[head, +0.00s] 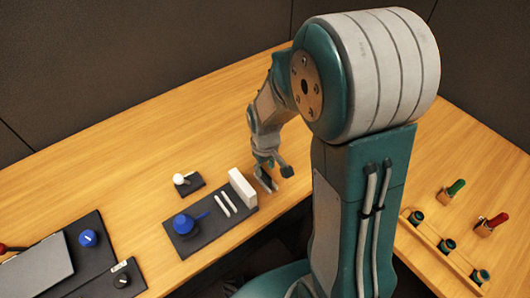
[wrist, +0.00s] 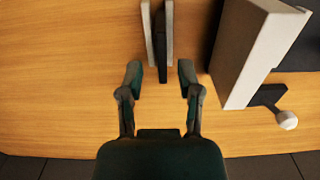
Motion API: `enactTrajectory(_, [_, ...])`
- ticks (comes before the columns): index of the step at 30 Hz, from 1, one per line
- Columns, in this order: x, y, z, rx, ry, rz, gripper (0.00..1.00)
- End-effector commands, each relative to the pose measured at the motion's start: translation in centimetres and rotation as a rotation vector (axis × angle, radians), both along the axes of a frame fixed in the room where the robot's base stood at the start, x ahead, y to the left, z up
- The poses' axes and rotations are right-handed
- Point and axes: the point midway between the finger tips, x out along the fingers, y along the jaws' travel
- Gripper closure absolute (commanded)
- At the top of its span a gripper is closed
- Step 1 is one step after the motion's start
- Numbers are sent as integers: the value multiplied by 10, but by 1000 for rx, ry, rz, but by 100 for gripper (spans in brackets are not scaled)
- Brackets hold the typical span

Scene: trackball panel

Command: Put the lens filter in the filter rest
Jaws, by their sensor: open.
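A thin dark upright piece (wrist: 162,72), which looks like the lens filter seen edge-on, stands between two pale slats (wrist: 148,35) in the wrist view. In the head view it is a small dark shape (head: 264,180) right of the white block. My gripper (wrist: 160,75) is open and empty, its two fingers apart on either side of the dark piece's near end, with gaps on both sides. In the head view my gripper (head: 272,169) is just behind it. Two white parallel bars (head: 223,205) on the dark panel may be the filter rest; I cannot tell for sure.
A white block (head: 242,188) stands at the dark panel's edge, close beside my gripper; it is large in the wrist view (wrist: 250,50). A blue ball-like part (head: 184,223) and a white knob (head: 181,179) are farther left. Wood behind my gripper is clear.

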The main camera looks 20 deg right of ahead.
Motion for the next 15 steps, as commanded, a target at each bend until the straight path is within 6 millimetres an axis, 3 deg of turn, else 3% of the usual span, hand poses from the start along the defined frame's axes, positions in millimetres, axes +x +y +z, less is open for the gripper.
enactTrajectory(9, [1,0,67,0,-4,0,54])
enactTrajectory(15, [0,0,87,0,-1,0,54])
